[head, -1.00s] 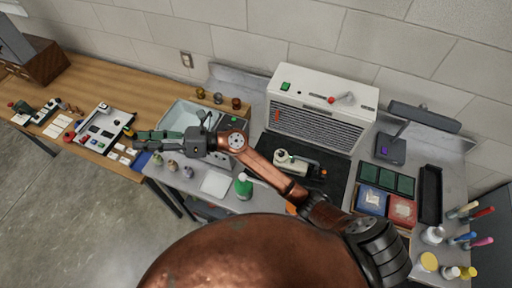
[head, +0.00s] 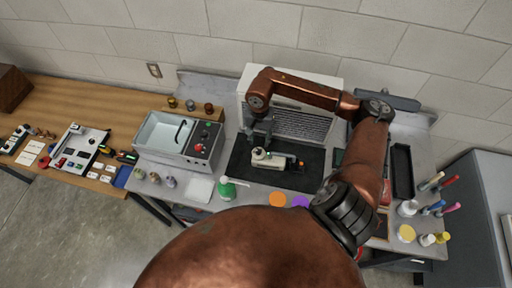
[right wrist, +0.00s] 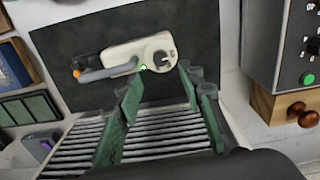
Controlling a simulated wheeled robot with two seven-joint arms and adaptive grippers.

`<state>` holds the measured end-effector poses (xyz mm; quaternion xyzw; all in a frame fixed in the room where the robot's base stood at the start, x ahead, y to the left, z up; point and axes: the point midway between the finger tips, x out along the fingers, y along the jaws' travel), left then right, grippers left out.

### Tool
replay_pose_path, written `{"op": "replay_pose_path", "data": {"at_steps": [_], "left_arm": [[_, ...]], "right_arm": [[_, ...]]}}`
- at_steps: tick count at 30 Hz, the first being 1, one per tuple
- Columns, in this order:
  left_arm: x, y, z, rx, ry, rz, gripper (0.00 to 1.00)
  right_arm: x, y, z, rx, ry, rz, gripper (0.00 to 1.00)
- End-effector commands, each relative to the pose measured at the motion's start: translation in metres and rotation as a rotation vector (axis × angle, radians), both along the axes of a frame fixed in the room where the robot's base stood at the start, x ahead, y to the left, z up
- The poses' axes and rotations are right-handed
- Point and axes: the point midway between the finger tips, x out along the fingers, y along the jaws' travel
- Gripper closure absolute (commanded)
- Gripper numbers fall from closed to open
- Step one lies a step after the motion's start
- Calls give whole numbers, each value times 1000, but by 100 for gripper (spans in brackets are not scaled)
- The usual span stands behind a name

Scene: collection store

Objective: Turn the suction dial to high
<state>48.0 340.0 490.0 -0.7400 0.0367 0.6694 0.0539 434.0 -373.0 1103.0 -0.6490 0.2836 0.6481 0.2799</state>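A cream suction tool (head: 264,156) with a round end and an orange tip lies on a black mat (head: 232,178). In the right wrist view the tool (right wrist: 125,58) shows a round, dial-like face (right wrist: 158,55) with dark marks; its setting is too small to read. My right gripper (head: 257,139) is over the mat's left part, close to the tool's round end. Its green fingers (right wrist: 160,78) are apart and empty, pointing towards that end; contact is not visible. My left gripper is not in view.
A white grille box (head: 322,86) stands behind the mat, partly hidden by my right arm. A grey basin unit (head: 162,134) with a red knob stands left. A green bottle (head: 227,189) stands in front. Bottles and brushes are at the right.

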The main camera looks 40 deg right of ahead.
Motion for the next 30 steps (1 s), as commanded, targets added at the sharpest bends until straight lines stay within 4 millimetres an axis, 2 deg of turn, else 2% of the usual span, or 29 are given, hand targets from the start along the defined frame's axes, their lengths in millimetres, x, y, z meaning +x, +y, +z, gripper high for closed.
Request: {"op": "replay_pose_path", "data": {"at_steps": [9, 13, 18, 25, 30], "left_arm": [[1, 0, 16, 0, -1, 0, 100], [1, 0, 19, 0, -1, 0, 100], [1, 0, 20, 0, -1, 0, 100], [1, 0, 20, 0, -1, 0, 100], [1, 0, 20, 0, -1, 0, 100]], "right_arm": [[-1, 3, -48, 6, 3, 0, 65], [0, 3, -62, 7, 1, -1, 65], [0, 2, -71, 4, 0, 0, 65], [0, 2, -71, 4, 0, 0, 65], [0, 2, -71, 4, 0, -1, 77]]}}
